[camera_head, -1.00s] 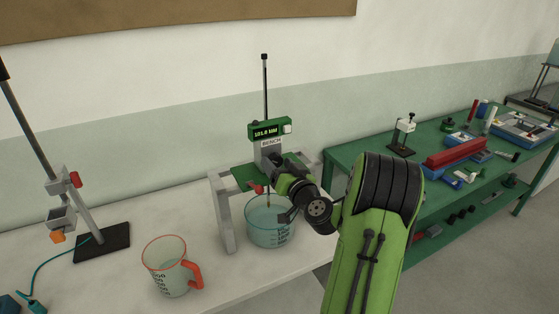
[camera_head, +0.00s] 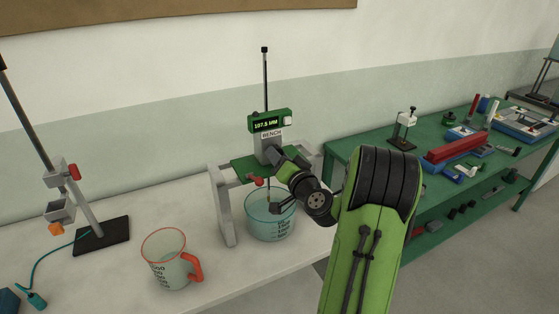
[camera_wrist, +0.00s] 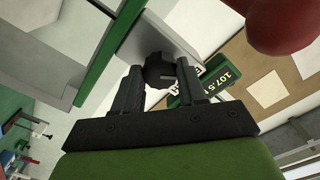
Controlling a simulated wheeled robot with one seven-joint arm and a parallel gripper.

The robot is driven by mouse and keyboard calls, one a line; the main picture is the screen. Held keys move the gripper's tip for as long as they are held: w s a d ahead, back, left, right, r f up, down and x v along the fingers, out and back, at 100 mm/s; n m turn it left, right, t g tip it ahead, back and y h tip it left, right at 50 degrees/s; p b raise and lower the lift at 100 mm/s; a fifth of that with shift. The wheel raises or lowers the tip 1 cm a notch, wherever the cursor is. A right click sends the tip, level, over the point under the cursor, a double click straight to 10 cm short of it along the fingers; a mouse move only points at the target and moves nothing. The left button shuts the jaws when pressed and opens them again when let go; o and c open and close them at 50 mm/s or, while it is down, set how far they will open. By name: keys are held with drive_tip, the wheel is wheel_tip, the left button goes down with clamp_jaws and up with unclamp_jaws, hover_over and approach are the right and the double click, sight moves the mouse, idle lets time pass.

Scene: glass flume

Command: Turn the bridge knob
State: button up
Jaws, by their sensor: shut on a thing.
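The bridge (camera_head: 226,205) is a pale frame with a green plate, standing over a glass beaker (camera_head: 270,226) of bluish liquid. Its upright carries a thin rod (camera_head: 265,80) and a green display (camera_head: 269,123) that reads 107.5 MM. The bridge knob (camera_wrist: 158,68) is dark and ridged and shows between my fingers in the wrist view. My gripper (camera_wrist: 157,82) is shut on the knob, one finger on each side. In the head view my gripper (camera_head: 274,155) reaches the upright below the BENCH label, and the knob is hidden there.
A red-handled measuring jug (camera_head: 168,262) stands on the white bench to the left. A clamp stand (camera_head: 101,237) is further left. A red-ended screw (camera_head: 257,181) sticks out of the bridge beside my wrist. A green table (camera_head: 356,166) with several tools is at right.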

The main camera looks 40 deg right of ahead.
drive_tip(key=shift+m, duration=0.3)
drive_tip(key=o, duration=1.1)
drive_tip(key=shift+c, duration=0.2)
drive_tip(key=shift+s, duration=0.1)
drive_tip(key=b+v, duration=0.8)
drive_tip(key=v, duration=0.7)
drive_tip(key=shift+s+a, duration=0.2)
drive_tip(key=shift+s, duration=0.1)
drive_tip(key=shift+r, duration=0.1)
